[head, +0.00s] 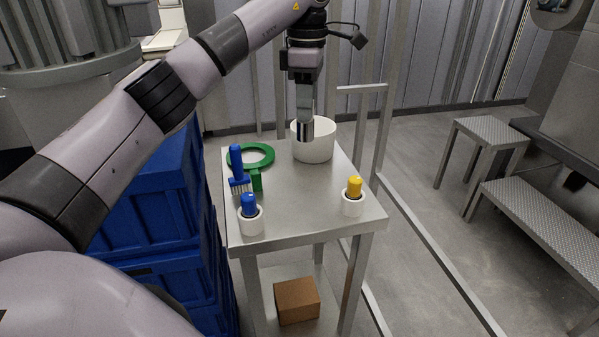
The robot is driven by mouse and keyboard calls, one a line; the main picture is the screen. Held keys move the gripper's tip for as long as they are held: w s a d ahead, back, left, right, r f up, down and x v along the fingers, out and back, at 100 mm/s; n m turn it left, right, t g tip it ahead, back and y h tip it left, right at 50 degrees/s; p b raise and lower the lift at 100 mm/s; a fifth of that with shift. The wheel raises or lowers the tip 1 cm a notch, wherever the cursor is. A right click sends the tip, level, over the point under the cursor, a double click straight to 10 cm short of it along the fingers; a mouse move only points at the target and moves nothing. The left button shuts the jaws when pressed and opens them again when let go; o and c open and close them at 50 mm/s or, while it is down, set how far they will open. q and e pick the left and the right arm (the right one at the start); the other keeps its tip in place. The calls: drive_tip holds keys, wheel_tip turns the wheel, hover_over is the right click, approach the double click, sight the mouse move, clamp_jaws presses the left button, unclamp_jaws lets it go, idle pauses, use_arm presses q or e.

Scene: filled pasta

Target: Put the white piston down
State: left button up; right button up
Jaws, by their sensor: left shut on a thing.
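The white piston (318,151) is a wide white cylinder with an open, cup-like top. It is upright at the far right part of the steel table (297,221). My left gripper (305,134) points down at the piston's near-left rim and is shut on it. The fingers hide part of the rim. I cannot tell whether the piston's base touches the table top or hangs just above it. My right gripper is not in view.
Blue-topped (249,204) and yellow-topped (354,187) pieces in white cups stand nearer. Blue crates (150,215) stand left; a cardboard box (297,301) is below. The table's middle is clear.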

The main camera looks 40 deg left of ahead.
use_arm(q)
drive_tip(key=shift+f, duration=0.15)
drive_tip(key=shift+f+p, duration=0.3)
drive_tip(key=shift+f, duration=9.25)
drive_tip(key=o, duration=1.1)
drive_tip(key=shift+c, duration=0.2)
